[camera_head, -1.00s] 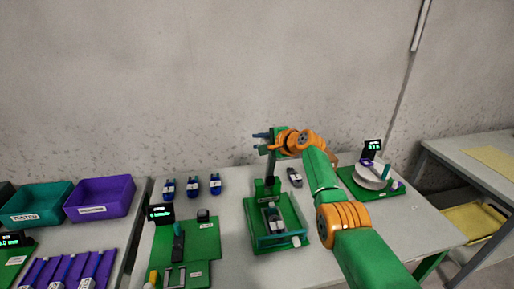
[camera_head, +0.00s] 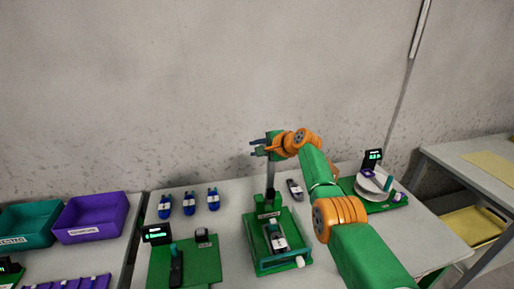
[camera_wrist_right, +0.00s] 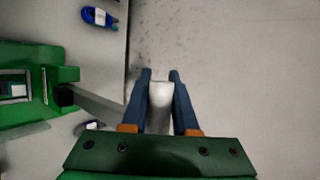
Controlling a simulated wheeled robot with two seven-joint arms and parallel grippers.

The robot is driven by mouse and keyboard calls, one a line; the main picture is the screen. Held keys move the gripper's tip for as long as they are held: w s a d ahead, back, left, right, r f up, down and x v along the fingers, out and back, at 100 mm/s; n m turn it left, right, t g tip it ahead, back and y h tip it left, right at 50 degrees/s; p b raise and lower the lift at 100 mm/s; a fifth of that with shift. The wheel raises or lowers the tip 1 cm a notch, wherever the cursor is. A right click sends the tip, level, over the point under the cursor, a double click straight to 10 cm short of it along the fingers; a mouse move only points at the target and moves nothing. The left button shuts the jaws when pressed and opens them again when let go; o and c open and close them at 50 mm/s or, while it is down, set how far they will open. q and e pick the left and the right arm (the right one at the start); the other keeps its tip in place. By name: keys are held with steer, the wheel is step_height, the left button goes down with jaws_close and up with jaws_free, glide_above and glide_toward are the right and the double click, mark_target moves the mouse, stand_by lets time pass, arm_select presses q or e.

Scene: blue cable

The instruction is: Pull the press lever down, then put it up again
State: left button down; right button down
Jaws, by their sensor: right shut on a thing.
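The green press (camera_head: 270,245) stands on the table in the head view. Its grey lever (camera_head: 270,175) rises nearly upright from the back of the press. My right gripper (camera_head: 257,146) is at the lever's top end, high above the press base. In the right wrist view, my right gripper (camera_wrist_right: 160,80) has its two blue fingers on both sides of a pale grip (camera_wrist_right: 160,105). The grey lever arm (camera_wrist_right: 100,104) runs from the press to this grip. The gripper is shut on the lever. My left gripper is in neither view.
Blue cable pieces (camera_head: 189,203) lie left of the press. A green fixture with a small display (camera_head: 157,234) is nearer. A scale (camera_head: 374,183) stands at right, trays (camera_head: 92,218) at left.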

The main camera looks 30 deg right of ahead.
steer(key=shift+s+a+f, duration=0.1)
steer(key=shift+f, duration=0.35)
stand_by(0.4)
steer(key=c, duration=0.9)
jaws_free()
steer(key=shift+o, duration=1.1)
steer(key=shift+w+f, duration=0.2)
steer(key=shift+w, duration=0.25)
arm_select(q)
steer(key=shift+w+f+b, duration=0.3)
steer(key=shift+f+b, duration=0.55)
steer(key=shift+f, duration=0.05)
arm_select(e)
steer(key=v, duration=0.6)
steer(key=shift+d+r, duration=0.2)
steer(key=shift+d, duration=0.15)
